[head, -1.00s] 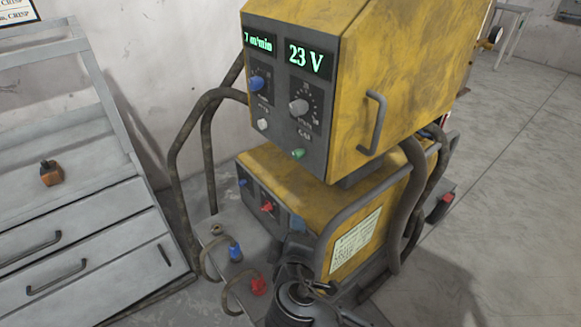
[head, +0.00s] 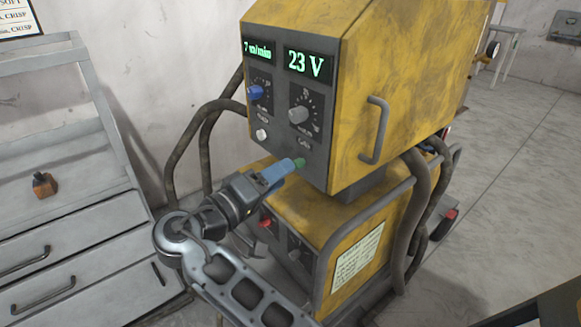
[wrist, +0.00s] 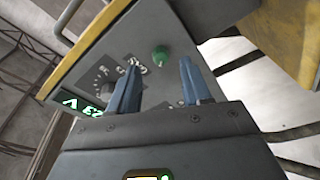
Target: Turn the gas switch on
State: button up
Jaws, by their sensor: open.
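A small green knob (head: 299,162) sits low on the grey front panel of the yellow upper machine box; a label above it is too small to read surely. My gripper (head: 289,166), with blue fingers, reaches up from the lower left, its tips at the knob. In the wrist view the green knob (wrist: 160,55) shows just beyond the gap between the open fingers (wrist: 160,70). The fingers are empty; whether they touch the knob I cannot tell. A small white knob (head: 262,134) sits further left on the panel.
A blue knob (head: 256,92) and a grey dial (head: 299,115) sit above on the panel, under displays reading 7 m/min and 23 V (head: 304,64). A red switch (head: 265,223) is on the lower unit. A grey drawer cabinet (head: 75,235) stands left.

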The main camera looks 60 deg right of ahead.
aim_at(299, 163)
jog(key=shift+s+d, duration=0.15)
jog(key=shift+d, duration=0.9)
jog(key=shift+s+d, duration=0.1)
jog(key=shift+d, duration=0.9)
jog(key=shift+c, duration=0.2)
grip_shut()
